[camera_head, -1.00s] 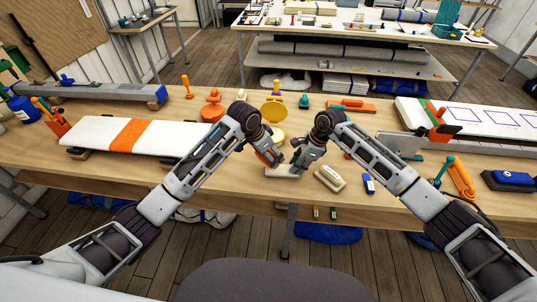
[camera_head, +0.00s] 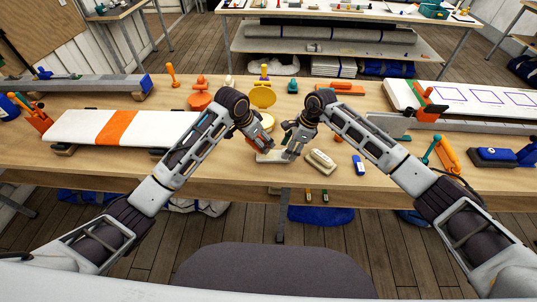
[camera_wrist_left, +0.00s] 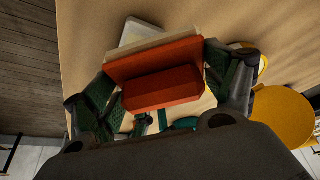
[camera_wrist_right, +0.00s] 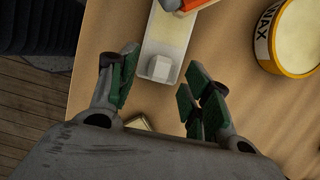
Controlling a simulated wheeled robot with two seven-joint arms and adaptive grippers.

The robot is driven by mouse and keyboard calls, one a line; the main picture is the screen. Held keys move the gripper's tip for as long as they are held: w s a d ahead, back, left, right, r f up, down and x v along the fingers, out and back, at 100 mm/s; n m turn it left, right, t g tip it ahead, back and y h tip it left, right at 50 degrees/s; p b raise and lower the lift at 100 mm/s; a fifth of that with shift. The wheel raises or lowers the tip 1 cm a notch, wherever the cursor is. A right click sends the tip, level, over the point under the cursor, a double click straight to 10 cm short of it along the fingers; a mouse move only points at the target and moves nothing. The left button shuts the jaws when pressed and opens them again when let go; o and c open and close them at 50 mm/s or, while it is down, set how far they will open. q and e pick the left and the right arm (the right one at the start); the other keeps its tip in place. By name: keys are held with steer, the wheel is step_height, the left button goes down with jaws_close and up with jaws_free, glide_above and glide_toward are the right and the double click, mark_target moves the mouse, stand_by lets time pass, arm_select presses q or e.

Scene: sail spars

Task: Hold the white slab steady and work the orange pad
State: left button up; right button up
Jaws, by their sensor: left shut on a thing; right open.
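The white slab (camera_head: 272,157) lies near the table's front edge, between my grippers. In the right wrist view the slab (camera_wrist_right: 165,38) is long and cream, with a small white block (camera_wrist_right: 162,71) at its near end. My left gripper (camera_head: 258,145) is shut on the orange pad (camera_wrist_left: 163,86), which has a pale layer on its far side. The pad is over the slab's far end in the right wrist view (camera_wrist_right: 190,4); I cannot tell whether they touch. My right gripper (camera_wrist_right: 155,75) is open, its fingers on either side of the slab's block end.
A wax tin (camera_wrist_right: 262,40) stands beside the slab. A cream block (camera_head: 320,161) and a blue item (camera_head: 358,165) lie to the right. A white board with an orange band (camera_head: 75,125) lies left. A yellow disc (camera_head: 263,96) stands behind my grippers.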

steer(key=v, duration=1.1)
steer(key=shift+r, duration=0.1)
